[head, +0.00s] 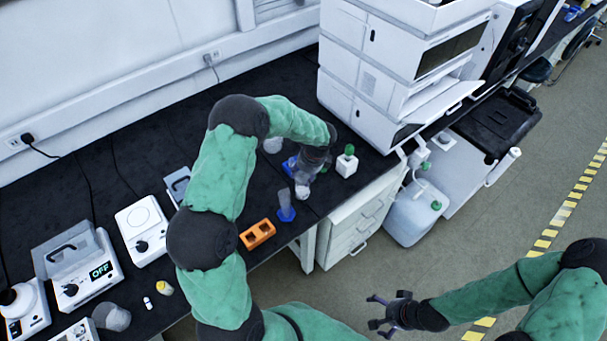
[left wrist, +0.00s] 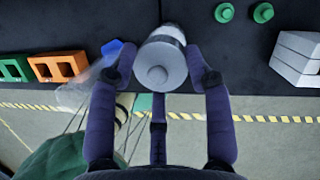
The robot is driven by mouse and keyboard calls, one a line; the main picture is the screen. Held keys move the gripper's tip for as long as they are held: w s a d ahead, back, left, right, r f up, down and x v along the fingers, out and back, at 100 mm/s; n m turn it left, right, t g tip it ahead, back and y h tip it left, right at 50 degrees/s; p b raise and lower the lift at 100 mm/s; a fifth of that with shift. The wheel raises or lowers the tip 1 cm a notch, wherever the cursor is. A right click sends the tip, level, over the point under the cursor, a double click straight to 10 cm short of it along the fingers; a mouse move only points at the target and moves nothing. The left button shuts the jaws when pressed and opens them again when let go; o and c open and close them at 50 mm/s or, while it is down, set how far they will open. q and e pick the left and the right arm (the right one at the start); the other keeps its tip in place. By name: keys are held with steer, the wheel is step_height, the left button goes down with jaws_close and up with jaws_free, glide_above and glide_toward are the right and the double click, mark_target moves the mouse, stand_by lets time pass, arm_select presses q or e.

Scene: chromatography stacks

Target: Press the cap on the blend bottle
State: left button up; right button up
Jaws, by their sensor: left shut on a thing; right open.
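My left gripper (head: 310,168) is over the bench near its front edge. In the left wrist view the gripper (left wrist: 159,60) is shut on a grey-white round container (left wrist: 162,58) with a small raised round middle. Its pale lower end (head: 302,191) shows below the fingers in the head view. I cannot tell whether this is the blend bottle or whether a cap sits on it. My right gripper (head: 388,313) is open and empty over the floor, away from the bench.
A clear cylinder with a blue base (head: 286,207) and an orange rack (head: 257,234) stand to the left. Two green round tops (left wrist: 243,12) show in the wrist view.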

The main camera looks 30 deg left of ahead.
stand_by(0.3)
arm_select(q)
steer(key=o, duration=1.1)
steer(key=shift+c, duration=0.2)
steer(key=o, duration=0.4)
steer(key=shift+o, duration=0.2)
steer(key=shift+r, duration=0.1)
steer(key=shift+r+p, duration=2.65)
steer(key=shift+r, duration=0.75)
